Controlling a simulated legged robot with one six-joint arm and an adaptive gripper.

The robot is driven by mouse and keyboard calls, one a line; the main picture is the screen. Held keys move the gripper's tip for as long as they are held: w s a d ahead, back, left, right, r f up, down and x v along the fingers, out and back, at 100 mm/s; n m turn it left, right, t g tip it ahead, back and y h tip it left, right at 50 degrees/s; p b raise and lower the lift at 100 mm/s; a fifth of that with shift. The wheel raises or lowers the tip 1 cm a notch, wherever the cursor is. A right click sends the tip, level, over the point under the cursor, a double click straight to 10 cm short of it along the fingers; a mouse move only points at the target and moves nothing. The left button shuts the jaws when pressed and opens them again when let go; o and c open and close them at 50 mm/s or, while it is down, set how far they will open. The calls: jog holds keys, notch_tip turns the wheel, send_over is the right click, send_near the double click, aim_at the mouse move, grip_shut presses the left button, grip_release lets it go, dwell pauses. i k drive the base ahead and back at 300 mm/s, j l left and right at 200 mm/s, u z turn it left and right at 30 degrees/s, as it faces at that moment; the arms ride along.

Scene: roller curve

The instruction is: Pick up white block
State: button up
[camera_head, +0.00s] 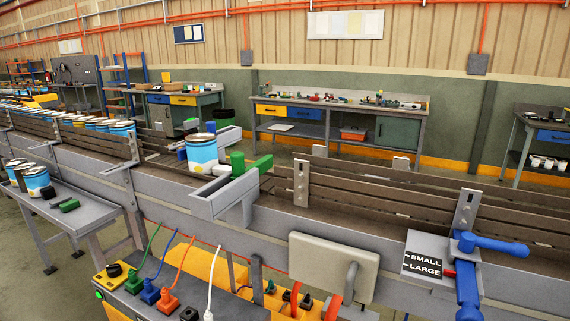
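I cannot single out a white block with certainty. A larger off-white box or panel (330,267) is at the front of the conveyor, lower centre. My gripper is not in view.
The conveyor (400,205) crosses the view with metal side rails. A blue-and-white can (202,150) stands on it beside a green part (238,163). A blue-handled clamp (467,260) juts out at right. A grey side table (75,212) holds more cans. Workbenches line the wall.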

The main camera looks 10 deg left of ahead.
aim_at(218, 170)
jog(key=j+z, duration=0.3)
jog(key=j, duration=0.2)
jog(key=j+z, duration=0.25)
jog(key=j, duration=0.25)
jog(key=k+j+z, duration=0.1)
jog(key=j+z, duration=0.2)
jog(key=j, duration=0.15)
jog(key=k+j+z, duration=0.25)
jog(key=j, duration=0.25)
jog(key=i, duration=0.1)
